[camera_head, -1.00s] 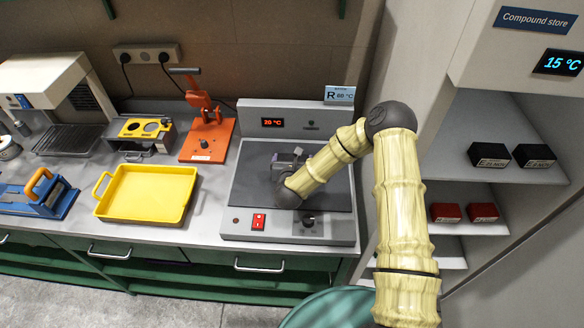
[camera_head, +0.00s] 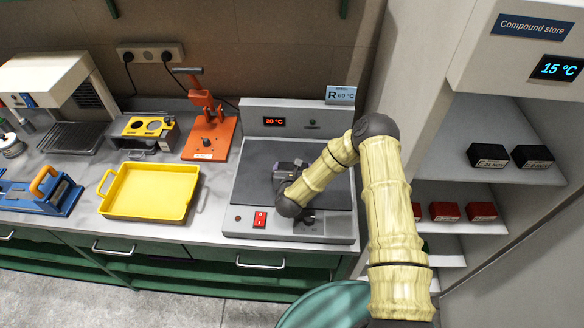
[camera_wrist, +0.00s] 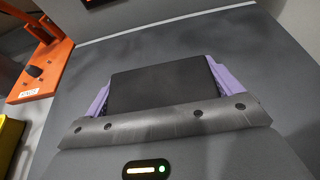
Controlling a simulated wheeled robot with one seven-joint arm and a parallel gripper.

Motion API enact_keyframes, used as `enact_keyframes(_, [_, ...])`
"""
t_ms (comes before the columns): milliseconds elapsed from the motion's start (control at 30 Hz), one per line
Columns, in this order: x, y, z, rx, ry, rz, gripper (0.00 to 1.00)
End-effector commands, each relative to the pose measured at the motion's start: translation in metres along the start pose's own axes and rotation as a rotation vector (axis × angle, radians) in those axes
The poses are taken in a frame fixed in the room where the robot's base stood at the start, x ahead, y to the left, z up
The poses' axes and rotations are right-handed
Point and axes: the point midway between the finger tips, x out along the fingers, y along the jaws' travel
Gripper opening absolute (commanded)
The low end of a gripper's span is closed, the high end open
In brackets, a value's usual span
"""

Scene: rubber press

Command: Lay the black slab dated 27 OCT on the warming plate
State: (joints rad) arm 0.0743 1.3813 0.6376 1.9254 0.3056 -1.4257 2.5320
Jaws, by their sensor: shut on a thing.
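My gripper (camera_head: 286,172) is over the dark surface of the warming plate (camera_head: 251,190), which is a grey unit with a red display reading about 20 °C. In the wrist view, my gripper's purple fingers (camera_wrist: 160,86) are shut on a black slab (camera_wrist: 158,92), one finger at each side. No date shows on the slab's visible face. In the head view my gripper and arm hide the slab. I cannot tell whether it touches the plate's surface. Two other black slabs (camera_head: 487,155) (camera_head: 533,157) lie on the upper shelf of the compound store; their labels are too small to read surely.
A yellow tray (camera_head: 152,189) and an orange press (camera_head: 208,135) stand left of the plate. A sign (camera_head: 340,95) reading R 60 °C stands at its back right. A red switch (camera_head: 260,219) is on its front. Red blocks (camera_head: 445,211) lie on a lower shelf of the store.

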Motion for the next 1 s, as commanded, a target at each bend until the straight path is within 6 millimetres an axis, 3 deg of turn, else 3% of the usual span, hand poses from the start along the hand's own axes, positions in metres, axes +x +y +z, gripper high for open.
enact_keyframes(133, [0.001,0.0,-0.003,0.001,-0.001,0.0,0.58])
enact_keyframes(167, [0.001,0.0,-0.003,0.001,0.0,0.0,0.93])
enact_keyframes(200, [0.001,0.0,-0.002,0.001,0.0,0.0,1.0])
enact_keyframes(633, [-0.006,0.001,-0.001,0.0,0.001,0.002,1.0])
enact_keyframes(1000, [-0.058,0.001,-0.003,0.0,0.002,0.003,1.0])
